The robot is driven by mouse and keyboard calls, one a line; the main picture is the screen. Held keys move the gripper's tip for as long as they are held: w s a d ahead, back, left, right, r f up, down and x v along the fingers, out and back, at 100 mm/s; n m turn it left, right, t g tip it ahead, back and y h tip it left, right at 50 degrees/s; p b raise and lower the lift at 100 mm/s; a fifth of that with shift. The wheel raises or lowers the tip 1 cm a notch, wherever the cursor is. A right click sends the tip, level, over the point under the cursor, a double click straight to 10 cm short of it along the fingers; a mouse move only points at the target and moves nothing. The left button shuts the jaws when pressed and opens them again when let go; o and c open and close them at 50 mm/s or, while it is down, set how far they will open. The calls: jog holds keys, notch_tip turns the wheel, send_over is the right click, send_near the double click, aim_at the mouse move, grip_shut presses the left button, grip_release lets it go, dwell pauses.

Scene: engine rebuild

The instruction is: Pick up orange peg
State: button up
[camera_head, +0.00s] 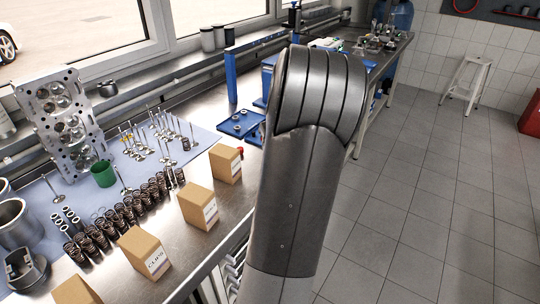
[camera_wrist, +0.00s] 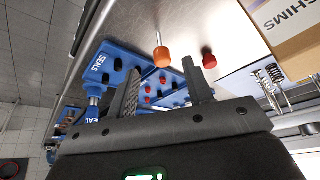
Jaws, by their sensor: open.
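The orange peg (camera_wrist: 162,57) shows in the wrist view as a rounded orange head with a thin pale stem, over the metal bench top. My gripper (camera_wrist: 161,66) is open, and its two dark fingers reach up on either side of the peg's line of view. I cannot tell how far the peg is from the fingertips. Nothing is held. In the head view I cannot make out the orange peg, and my arm hides my gripper.
A red peg (camera_wrist: 209,60) is just right of the orange one. A SHIMS box (camera_wrist: 285,30) stands at upper right. A blue SEALS holder (camera_wrist: 107,64) is at left.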

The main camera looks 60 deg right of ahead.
jog(key=x, duration=0.7)
jog(key=shift+w+f, duration=0.1)
jog(key=shift+f, duration=0.25)
grip_shut()
